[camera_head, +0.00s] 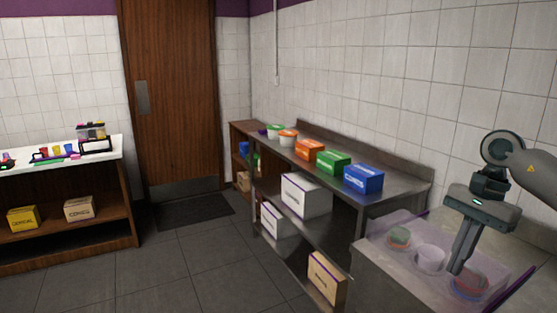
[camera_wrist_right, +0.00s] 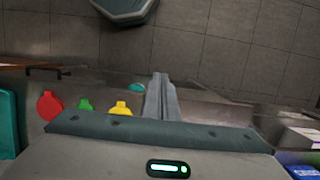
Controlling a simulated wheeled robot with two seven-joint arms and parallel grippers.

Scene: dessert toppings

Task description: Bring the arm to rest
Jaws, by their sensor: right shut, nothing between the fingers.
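My right gripper (camera_head: 458,268) comes in from the right in the head view, pointing down with its fingers together and nothing between them. It is over or in front of a see-through topping case (camera_head: 375,228); the exact gap cannot be told. In the right wrist view, my shut fingers (camera_wrist_right: 161,85) show upright in the middle. My left gripper is not in view.
A steel shelf unit (camera_head: 400,188) stands by the right wall with orange (camera_head: 309,150), green (camera_head: 333,163) and blue (camera_head: 363,178) boxes. A white-topped counter (camera_head: 108,152) is at left. The grey floor (camera_head: 200,255) between is clear. The wrist view shows red (camera_wrist_right: 49,106) and yellow (camera_wrist_right: 121,108) round items.

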